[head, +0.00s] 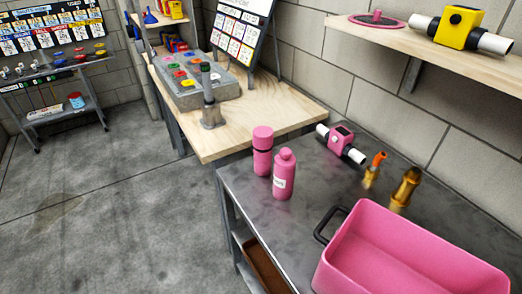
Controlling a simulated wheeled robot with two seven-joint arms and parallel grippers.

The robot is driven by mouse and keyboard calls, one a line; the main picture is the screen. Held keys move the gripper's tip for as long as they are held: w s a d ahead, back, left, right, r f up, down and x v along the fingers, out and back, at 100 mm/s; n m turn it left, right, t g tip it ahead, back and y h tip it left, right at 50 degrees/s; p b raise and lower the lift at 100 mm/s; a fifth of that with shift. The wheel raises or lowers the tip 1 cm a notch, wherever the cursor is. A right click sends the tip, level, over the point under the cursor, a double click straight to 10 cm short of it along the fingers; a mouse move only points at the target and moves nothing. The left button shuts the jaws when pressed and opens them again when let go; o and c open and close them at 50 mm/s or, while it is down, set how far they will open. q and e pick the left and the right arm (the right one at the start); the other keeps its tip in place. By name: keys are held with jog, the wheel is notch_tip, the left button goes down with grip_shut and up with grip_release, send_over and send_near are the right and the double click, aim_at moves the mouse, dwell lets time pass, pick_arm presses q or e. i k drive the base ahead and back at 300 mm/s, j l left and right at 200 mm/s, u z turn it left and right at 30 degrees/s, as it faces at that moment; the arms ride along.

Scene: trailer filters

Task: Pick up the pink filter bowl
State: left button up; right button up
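Two upright pink cylindrical things stand at the left part of the grey metal bench (305,215) in the head view. One is a plain pink cylinder (263,158) with a dark band near its top. Just in front and to the right is a pink bottle (283,182) with a white label and narrower cap. I cannot tell for sure which pink thing is the filter bowl. A pink device with white pipe ends (341,142) lies behind them. Neither of my grippers is in view.
A large pink bin (405,260) with a black handle fills the bench's front right. Two brass fittings (404,190) (373,170) stand behind it. A wooden table (250,115) adjoins at the back. A wooden shelf (400,45) holds a yellow device (460,25) and pink disc (377,20).

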aim_at(263, 159)
jog(key=i+j+z, duration=0.15)
jog(key=j, duration=0.2)
jog(key=i+j+z, duration=0.2)
jog(key=j, duration=0.15)
jog(key=i+j+z, duration=0.15)
jog(key=j, duration=0.2)
jog(key=j+z, duration=0.15)
jog(key=j, duration=0.2)
jog(key=i, duration=0.05)
